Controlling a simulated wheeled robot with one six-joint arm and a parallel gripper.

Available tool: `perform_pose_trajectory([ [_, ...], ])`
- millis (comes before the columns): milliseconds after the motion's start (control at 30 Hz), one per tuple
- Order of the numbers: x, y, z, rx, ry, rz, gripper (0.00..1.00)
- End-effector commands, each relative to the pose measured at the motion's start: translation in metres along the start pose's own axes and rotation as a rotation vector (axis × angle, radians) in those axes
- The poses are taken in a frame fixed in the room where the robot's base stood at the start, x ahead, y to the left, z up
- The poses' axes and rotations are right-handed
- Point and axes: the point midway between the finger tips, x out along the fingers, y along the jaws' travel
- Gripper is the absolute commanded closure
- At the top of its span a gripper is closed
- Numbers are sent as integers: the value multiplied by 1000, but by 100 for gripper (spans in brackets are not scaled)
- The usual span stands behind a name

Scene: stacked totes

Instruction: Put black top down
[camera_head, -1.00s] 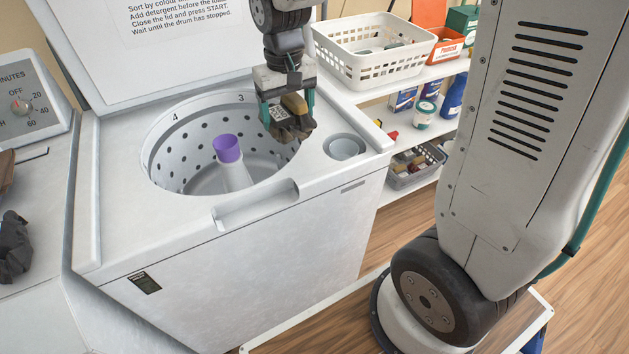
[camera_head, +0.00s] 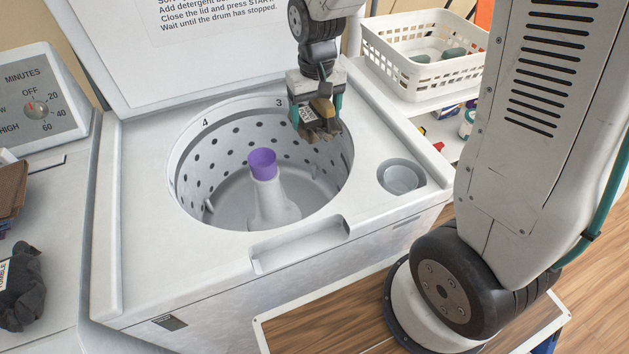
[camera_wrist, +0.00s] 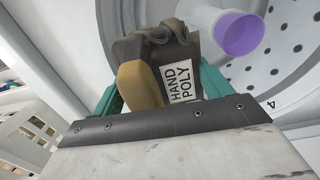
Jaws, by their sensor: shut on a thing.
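My gripper (camera_head: 317,118) is shut on a bunched dark garment (camera_head: 324,131) with a tan patch. In the wrist view the garment (camera_wrist: 150,48) looks near-black and carries a white label reading "HAND POLY". I take it for the black top. It hangs above the right back part of the open washer drum (camera_head: 232,150), clear of the drum floor. The gripper's teal fingers (camera_wrist: 214,110) flank it. Another dark grey garment (camera_head: 22,290) with a partly cut-off tag lies on the surface at the far left.
A purple-capped agitator (camera_head: 263,164) stands in the drum. The lid (camera_head: 130,70) is raised behind it. A round cup (camera_head: 401,177) is set into the washer top at right. A white basket (camera_head: 420,75) stands on the shelf behind. A brown folded item (camera_head: 10,190) lies at left.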

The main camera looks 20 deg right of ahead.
Motion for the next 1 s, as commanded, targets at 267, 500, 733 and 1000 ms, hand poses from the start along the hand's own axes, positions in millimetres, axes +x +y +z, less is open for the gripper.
perform_pose_trajectory([
  [267, 79, 2, 1, 4, -7, 1, 53],
  [500, 143, 1, 1, 2, -6, 1, 53],
  [733, 181, 0, 0, 0, -2, 0, 53],
  [1000, 204, 0, 1, 0, -4, 0, 53],
])
